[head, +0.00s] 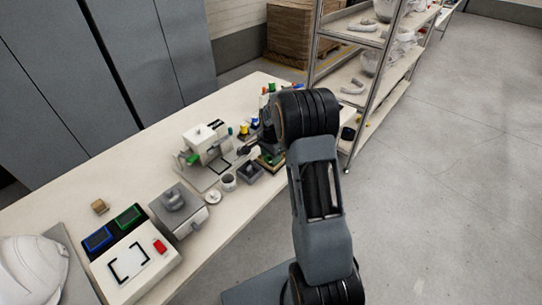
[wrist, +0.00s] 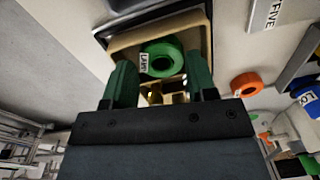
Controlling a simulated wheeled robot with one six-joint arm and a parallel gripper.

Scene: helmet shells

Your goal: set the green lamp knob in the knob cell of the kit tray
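In the wrist view the green lamp knob (wrist: 166,56) is a ring with a white label on its left side. It fills the gap between the two green fingers of my gripper (wrist: 160,66), which appears shut on it. Behind it is the tan-rimmed kit tray (wrist: 122,43); the knob overlaps a cell of the tray in the picture. I cannot tell whether the knob touches the cell floor. In the head view my arm hides most of the gripper and tray.
An orange ring knob (wrist: 245,84) and a blue labelled piece (wrist: 307,97) lie to the right in the wrist view. In the head view, a grey block fixture (head: 176,205), a white machine (head: 206,142) and a white helmet shell (head: 32,268) stand on the bench. A metal shelf (head: 352,75) stands behind.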

